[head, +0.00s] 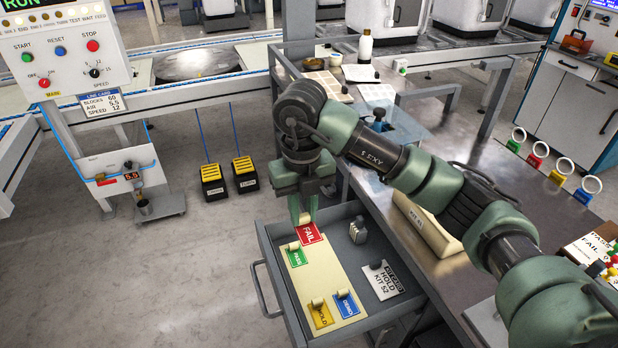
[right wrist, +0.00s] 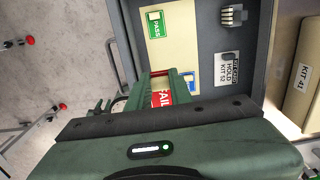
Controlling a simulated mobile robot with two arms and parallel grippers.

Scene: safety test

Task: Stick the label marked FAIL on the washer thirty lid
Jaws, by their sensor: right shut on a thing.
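The red FAIL label (head: 309,234) is at the far end of a cream strip (head: 322,275) in the open drawer (head: 283,293). My right gripper (head: 305,214) points down over it and is shut on its raised tab. In the right wrist view the red label (right wrist: 162,98) shows between the fingers, partly covered by my gripper. I cannot tell whether the label is lifted off the strip. White machines (head: 457,14) stand at the back, but no number thirty is readable on them. My left gripper is not in view.
A green PASS label (head: 295,258), a yellow HOLD label (head: 320,316) and a blue label (head: 349,306) share the strip. A HOLD KIT 52 card (head: 383,282) lies beside it. The metal worktop (head: 465,285) is right of the drawer. Two yellow-black pedals (head: 244,175) stand on the floor.

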